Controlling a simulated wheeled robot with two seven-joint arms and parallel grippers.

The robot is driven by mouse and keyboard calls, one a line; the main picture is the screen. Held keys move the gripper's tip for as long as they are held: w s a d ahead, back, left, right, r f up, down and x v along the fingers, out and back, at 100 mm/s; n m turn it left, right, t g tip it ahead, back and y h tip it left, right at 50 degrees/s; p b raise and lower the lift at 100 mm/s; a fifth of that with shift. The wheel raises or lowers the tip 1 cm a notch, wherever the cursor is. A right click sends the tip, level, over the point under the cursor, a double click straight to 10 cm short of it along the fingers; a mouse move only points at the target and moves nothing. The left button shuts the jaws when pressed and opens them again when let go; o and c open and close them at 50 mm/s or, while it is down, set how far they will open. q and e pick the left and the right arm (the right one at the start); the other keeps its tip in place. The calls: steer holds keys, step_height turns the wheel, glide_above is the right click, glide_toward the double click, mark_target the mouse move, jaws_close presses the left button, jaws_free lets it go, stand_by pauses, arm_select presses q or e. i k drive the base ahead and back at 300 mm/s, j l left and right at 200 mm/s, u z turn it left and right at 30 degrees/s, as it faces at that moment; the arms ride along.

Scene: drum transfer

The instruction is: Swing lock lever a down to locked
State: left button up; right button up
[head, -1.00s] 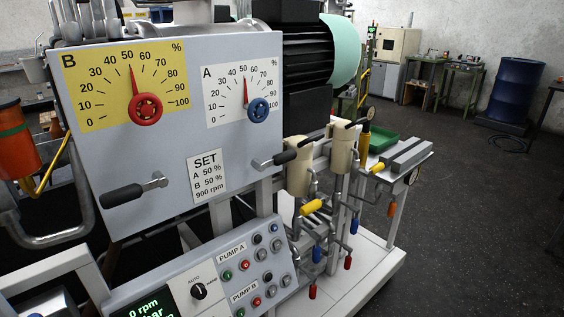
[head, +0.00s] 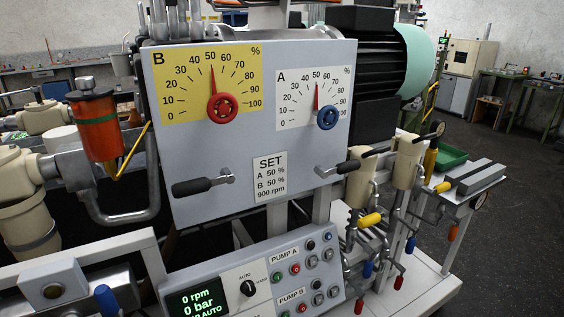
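Two levers with black grips sit low on the grey dial panel (head: 300,135). The one below the white dial A (head: 293,110) is the lock lever on A's side (head: 345,167); its pivot is at the left and its grip points right, about level. The other lever (head: 192,187) is below the yellow dial B (head: 180,70); its grip points left, about level. No label by either lever can be read. Both dial needles stand near 50 %. Neither of my grippers is in view.
Below the panel is a console (head: 255,280) with a green display and buttons. At right stand beige cylinders (head: 407,165) and coloured valve handles (head: 370,219). An orange-red canister (head: 97,127) with piping stands at left. Open floor (head: 520,240) lies at the right.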

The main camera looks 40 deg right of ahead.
mark_target(344, 167)
steer(key=l+u, duration=0.35)
steer(key=k+l+u, duration=0.3)
steer(key=l, duration=0.2)
steer(key=l+u, duration=0.35)
steer(key=k+l+u, duration=0.3)
steer(key=i+l, duration=0.05)
steer(key=l, duration=0.05)
